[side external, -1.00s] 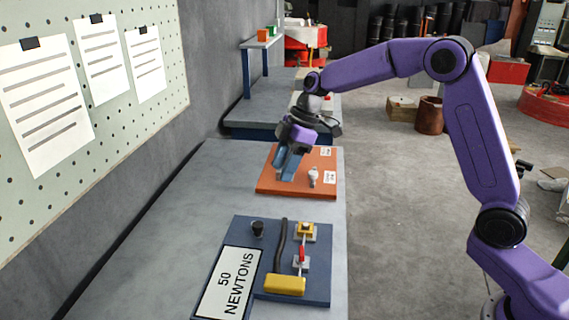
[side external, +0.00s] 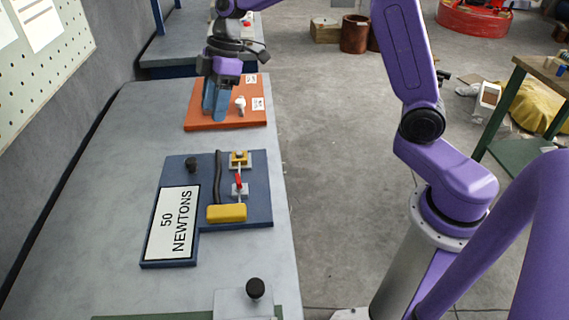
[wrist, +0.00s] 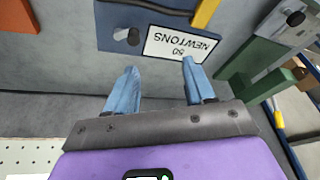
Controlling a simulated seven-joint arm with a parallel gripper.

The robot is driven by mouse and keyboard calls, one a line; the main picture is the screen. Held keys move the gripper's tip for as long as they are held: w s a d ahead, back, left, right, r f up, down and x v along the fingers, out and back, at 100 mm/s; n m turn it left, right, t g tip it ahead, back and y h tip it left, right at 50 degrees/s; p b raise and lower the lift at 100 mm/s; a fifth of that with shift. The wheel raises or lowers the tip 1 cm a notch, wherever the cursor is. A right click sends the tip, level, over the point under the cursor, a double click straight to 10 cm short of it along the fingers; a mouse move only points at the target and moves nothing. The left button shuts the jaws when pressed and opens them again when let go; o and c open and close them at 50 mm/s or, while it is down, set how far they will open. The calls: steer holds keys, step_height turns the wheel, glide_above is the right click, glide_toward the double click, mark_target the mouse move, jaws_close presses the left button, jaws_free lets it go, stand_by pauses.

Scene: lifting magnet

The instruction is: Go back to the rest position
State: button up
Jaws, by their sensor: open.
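My gripper (side external: 215,112) hangs fingers-down in front of the orange board (side external: 197,118) in the side view; its height above the board is hard to tell. In the wrist view my gripper (wrist: 158,80) has its two blue fingers spread apart with nothing between them. A small white bulb-shaped part (side external: 240,106) stands on the orange board just right of the fingers. The blue board (side external: 260,209) carries a black knob (side external: 191,164), a yellow bar (side external: 226,213), a red-handled part (side external: 239,183) and a "50 NEWTONS" plate (side external: 173,223).
The boards lie on a long grey bench (side external: 110,200) beside a pegboard wall (side external: 45,80). Another black knob (side external: 255,288) stands at the near end. Bare bench lies left of the boards.

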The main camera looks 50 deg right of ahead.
steer(key=s+g+h, duration=0.1)
steer(key=s+h, duration=0.1)
steer(key=s, duration=1.5)
steer(key=s+d+f+m, duration=0.1)
steer(key=s+d, duration=0.3)
steer(key=s, duration=0.4)
steer(key=s+d+f+h, duration=0.1)
steer(key=s+d, duration=0.3)
steer(key=s, duration=0.4)
steer(key=shift+f+m+h, duration=0.15)
steer(key=shift+m+h, duration=0.15)
steer(key=shift+m, duration=0.1)
